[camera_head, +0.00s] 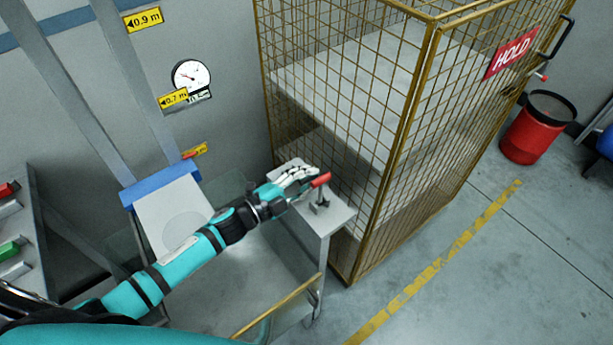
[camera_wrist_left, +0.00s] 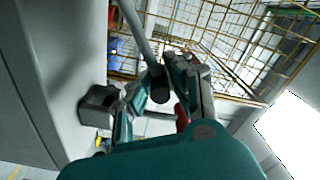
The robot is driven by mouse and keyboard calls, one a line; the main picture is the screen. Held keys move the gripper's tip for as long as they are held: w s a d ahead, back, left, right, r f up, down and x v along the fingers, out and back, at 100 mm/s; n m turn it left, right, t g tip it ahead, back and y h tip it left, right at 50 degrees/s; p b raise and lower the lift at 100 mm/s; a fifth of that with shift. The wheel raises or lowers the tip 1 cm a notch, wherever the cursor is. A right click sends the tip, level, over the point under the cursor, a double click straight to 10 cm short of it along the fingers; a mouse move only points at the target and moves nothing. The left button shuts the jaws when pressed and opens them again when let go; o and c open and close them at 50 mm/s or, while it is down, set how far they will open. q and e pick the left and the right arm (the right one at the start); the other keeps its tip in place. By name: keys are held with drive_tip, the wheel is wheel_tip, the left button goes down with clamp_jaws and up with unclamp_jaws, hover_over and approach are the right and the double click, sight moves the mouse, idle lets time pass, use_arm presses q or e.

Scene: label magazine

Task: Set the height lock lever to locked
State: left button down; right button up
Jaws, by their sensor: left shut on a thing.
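The height lock lever has a red handle (camera_head: 320,180) and a dark base on the small grey shelf (camera_head: 336,216) beside the cage. My left gripper (camera_head: 301,180) reaches it from the left and is shut on the lever; the fingers hide part of it. In the left wrist view the fingers (camera_wrist_left: 163,92) stand around a grey rod with a dark end, and a red piece (camera_wrist_left: 181,118) shows beside them. I cannot tell from these views whether the lever is at its locked position. My right gripper is not in view.
A brass-coloured mesh cage (camera_head: 400,130) with a red HOLD sign (camera_head: 511,52) stands right behind the shelf. A wall gauge (camera_head: 191,78) and yellow height labels (camera_head: 143,19) are at the left. A red bin (camera_head: 527,137) stands at the far right; the floor before it is clear.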

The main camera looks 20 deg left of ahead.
use_arm(q)
drive_tip(key=shift+s+f, duration=0.1)
drive_tip(key=shift+f, duration=0.1)
drive_tip(key=c, duration=1.4)
unclamp_jaws()
drive_tip(key=shift+d, duration=0.1)
drive_tip(key=shift+o, duration=0.8)
drive_tip(key=shift+r, duration=0.2)
drive_tip(key=v, duration=1.2)
